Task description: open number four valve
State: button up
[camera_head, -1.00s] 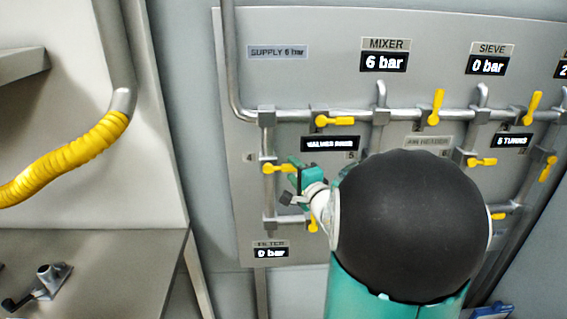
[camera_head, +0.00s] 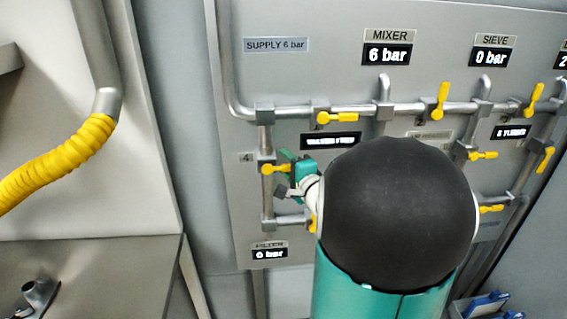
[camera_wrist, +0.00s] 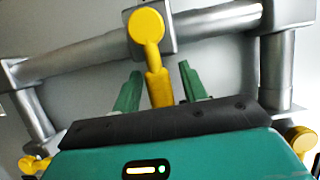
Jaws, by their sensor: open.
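The number 4 valve (camera_head: 268,169) sits on the vertical pipe beside the label "4" (camera_head: 246,158). Its yellow handle points right, across the pipe. The filter display (camera_head: 270,253) below reads 0 bar. My gripper (camera_head: 288,163) is at the handle's free end, partly hidden by my own arm. In the wrist view, my gripper (camera_wrist: 160,88) is open, with one green finger on each side of a yellow valve handle (camera_wrist: 148,38). The handle's end lies between the fingers, with visible gaps on both sides.
Another yellow handle (camera_head: 313,222) is close below, partly covered by my arm. A horizontal valve handle (camera_head: 337,118) is above on the top pipe. The mixer display (camera_head: 387,55) reads 6 bar; the sieve display (camera_head: 492,57) reads 0 bar. A yellow hose (camera_head: 60,160) hangs at left.

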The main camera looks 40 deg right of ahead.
jog(key=shift+s+r, duration=0.1)
jog(key=shift+s, duration=0.15)
jog(key=shift+c, duration=1.1)
jog(key=shift+w, duration=0.1)
grip_shut()
jog(key=shift+f+m+t, duration=0.3)
jog(key=shift+f+m, duration=0.1)
jog(key=shift+m, duration=0.3)
jog(key=shift+o, duration=0.8)
grip_release()
jog(key=shift+w+a, duration=0.1)
jog(key=shift+o, duration=0.3)
